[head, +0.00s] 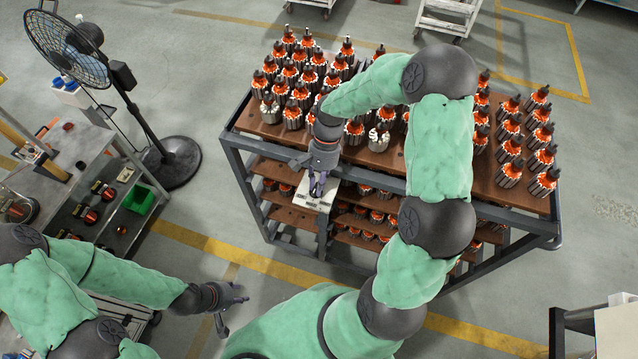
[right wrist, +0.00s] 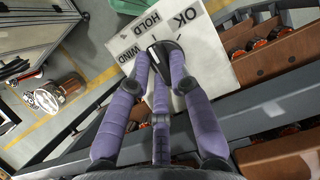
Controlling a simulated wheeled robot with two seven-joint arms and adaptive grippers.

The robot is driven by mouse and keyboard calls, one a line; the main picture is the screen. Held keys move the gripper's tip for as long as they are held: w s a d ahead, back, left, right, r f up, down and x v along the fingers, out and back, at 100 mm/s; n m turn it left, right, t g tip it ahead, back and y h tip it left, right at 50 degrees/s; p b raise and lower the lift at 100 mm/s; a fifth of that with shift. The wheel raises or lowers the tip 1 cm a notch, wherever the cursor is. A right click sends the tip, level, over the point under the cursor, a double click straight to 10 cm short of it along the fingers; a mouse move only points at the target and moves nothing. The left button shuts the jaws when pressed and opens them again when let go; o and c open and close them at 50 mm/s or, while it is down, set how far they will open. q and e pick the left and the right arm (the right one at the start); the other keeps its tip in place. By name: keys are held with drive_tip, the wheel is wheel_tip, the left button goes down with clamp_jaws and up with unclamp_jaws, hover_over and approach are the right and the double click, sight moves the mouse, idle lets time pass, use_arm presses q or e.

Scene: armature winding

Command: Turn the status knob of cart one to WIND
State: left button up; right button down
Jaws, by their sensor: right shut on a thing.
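The cart (head: 234,150) is a dark metal rack with brown shelves full of armatures. A white status plate (head: 303,201) is fixed on its near side; in the right wrist view the plate (right wrist: 208,62) reads WIND, HOLD and OK. The black status knob (right wrist: 172,54) sits on it, partly hidden by my fingers. A white mark on the knob faces the WIND and HOLD side; its exact setting is hard to tell. My right gripper (head: 318,188) is shut on the knob, with purple fingers around it (right wrist: 162,75). My left gripper (head: 234,308) is open and empty, away from the cart.
A black fan (head: 70,50) stands at the back left, beside a grey workbench (head: 60,180) with parts and a green bin (head: 139,199). Floor between the bench and cart is clear. White carts (head: 447,20) stand at the back.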

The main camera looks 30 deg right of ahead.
drive_tip(key=n+h, duration=0.1)
drive_tip(key=n, duration=0.2)
drive_tip(key=n+g+h+b, duration=0.1)
drive_tip(key=n, duration=0.2)
drive_tip(key=shift+w+a+f+n+g, duration=0.15)
drive_tip(key=shift+w+a+n+g, duration=0.05)
drive_tip(key=shift+n+g, duration=0.1)
drive_tip(key=n+h, duration=0.1)
drive_tip(key=n, duration=0.2)
drive_tip(key=n+h, duration=0.1)
drive_tip(key=n, duration=0.1)
drive_tip(key=shift+w+a+n+b, duration=0.1)
drive_tip(key=shift+a+n+b, duration=0.1)
drive_tip(key=shift+n+b, duration=0.2)
drive_tip(key=c, duration=1.1)
unclamp_jaws()
drive_tip(key=shift+w, duration=0.1)
drive_tip(key=v, duration=1.2)
drive_tip(key=shift+a, duration=0.15)
